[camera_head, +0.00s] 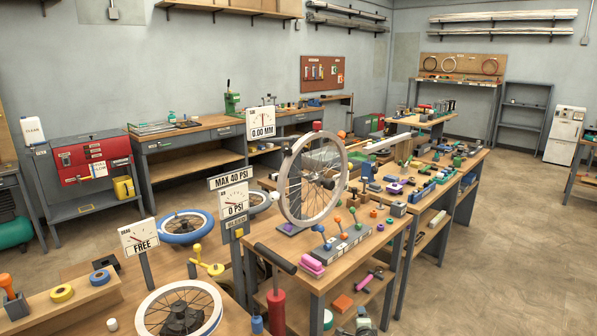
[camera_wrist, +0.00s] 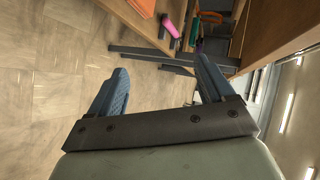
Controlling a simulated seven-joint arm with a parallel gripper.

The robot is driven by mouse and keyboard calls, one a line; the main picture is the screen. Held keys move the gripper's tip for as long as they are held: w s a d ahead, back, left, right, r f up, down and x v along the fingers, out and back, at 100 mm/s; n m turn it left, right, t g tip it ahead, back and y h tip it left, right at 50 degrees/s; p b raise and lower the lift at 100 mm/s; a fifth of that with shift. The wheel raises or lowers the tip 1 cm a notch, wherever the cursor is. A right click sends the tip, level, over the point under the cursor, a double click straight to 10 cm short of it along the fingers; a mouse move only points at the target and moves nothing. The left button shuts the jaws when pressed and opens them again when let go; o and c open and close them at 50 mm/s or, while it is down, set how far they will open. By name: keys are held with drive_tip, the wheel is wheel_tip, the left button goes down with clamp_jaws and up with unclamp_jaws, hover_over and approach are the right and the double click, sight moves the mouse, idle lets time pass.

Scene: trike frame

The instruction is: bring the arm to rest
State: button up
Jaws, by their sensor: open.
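My gripper (camera_wrist: 160,97) shows in the wrist view with its two blue ridged fingers spread wide apart. Nothing is between the fingers; the tiled floor and the dark legs of a bench lie beyond them. The wrist view is tilted, with a bench (camera_wrist: 268,38) running along its upper right. In the head view I cannot make out my arm or gripper.
In the head view, a spoked wheel (camera_head: 338,176) stands upright on the middle workbench (camera_head: 268,240). A blue-tyred wheel (camera_head: 184,240) and a white-rimmed wheel (camera_head: 152,318) lie near gauge signs. A red tool chest (camera_head: 92,155) stands left. The floor (camera_head: 500,250) at right is clear.

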drive_tip(key=s+a+f+n+g+y, duration=0.2)
drive_tip(key=s+a+f+n+g, duration=0.1)
drive_tip(key=s+f, duration=0.4)
drive_tip(key=s+a+f+n+g+y, duration=0.1)
drive_tip(key=s+a+f+n+g, duration=0.25)
drive_tip(key=s, duration=0.65)
drive_tip(key=s+a+f+n+g+y, duration=0.2)
drive_tip(key=s+a+f+n, duration=0.2)
drive_tip(key=s+f, duration=0.3)
drive_tip(key=s+d+n+g+h, duration=0.1)
drive_tip(key=s+n+g, duration=0.1)
drive_tip(key=s, duration=0.9)
drive_tip(key=s+d+f+n+g+h, duration=0.1)
drive_tip(key=s+n+g, duration=0.2)
drive_tip(key=s, duration=0.9)
drive_tip(key=s+d+n+g+h, duration=0.1)
drive_tip(key=s+n+g, duration=0.1)
drive_tip(key=s+g, duration=0.4)
drive_tip(key=s, duration=0.5)
drive_tip(key=shift+s+d+f, duration=0.2)
drive_tip(key=shift+d, duration=0.1)
